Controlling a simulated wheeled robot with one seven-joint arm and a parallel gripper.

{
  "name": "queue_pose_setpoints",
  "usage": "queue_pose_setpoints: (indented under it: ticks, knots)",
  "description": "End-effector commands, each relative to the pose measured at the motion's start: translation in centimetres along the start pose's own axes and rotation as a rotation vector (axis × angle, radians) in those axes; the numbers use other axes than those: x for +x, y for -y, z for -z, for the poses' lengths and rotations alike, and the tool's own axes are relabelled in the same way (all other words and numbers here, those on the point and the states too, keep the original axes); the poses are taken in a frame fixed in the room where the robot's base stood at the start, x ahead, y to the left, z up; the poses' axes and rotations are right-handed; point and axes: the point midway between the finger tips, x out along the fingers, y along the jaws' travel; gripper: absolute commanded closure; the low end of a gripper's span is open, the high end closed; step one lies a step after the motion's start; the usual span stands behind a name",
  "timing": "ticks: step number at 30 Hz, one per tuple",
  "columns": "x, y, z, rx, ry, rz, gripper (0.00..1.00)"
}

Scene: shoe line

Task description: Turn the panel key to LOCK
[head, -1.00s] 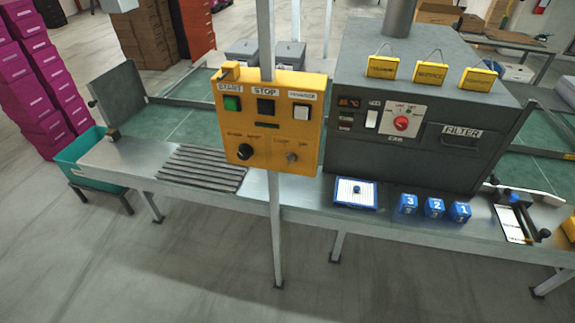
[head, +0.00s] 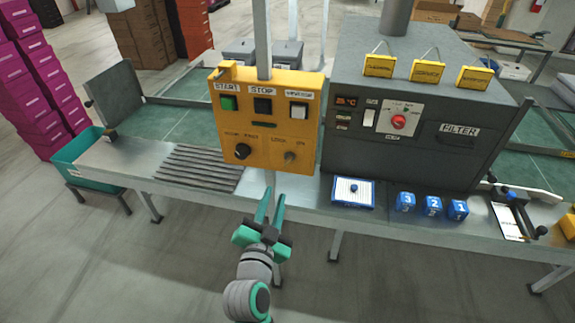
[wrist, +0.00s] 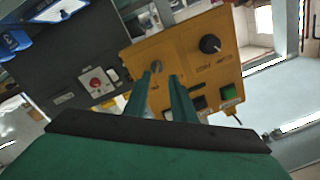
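The yellow control panel (head: 265,135) hangs on a post in the middle of the head view. The panel key (head: 289,156) is a small metal switch at its lower right, with small labels above it that I cannot read surely. A black knob (head: 243,151) is to its left. My gripper (head: 270,192) is below and in front of the panel, apart from the key, its two green fingers pointing up. In the wrist view the key (wrist: 156,66) shows just beyond the fingertips. The fingers (wrist: 164,82) are spread with a gap between them and hold nothing.
The panel's top row has a green START button (head: 228,103), a black STOP button (head: 263,106) and a white button (head: 298,110). A dark grey machine (head: 400,160) stands close on the right. Blue numbered blocks (head: 432,206) sit on the metal bench.

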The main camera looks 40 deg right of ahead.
Motion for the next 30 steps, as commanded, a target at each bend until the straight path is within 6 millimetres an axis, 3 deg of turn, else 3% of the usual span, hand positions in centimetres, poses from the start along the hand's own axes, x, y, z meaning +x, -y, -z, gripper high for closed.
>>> queue_pose_setpoints:
  ticks: [7, 24, 30]
  knots:
    - [1.6, -0.1, 2.2, 0.058, -0.04, -0.044, 0.77]
    - [10.2, -0.3, 2.4, 0.057, -0.038, -0.041, 0.77]
    - [11.7, -0.3, 2.4, 0.056, -0.037, -0.039, 0.77]
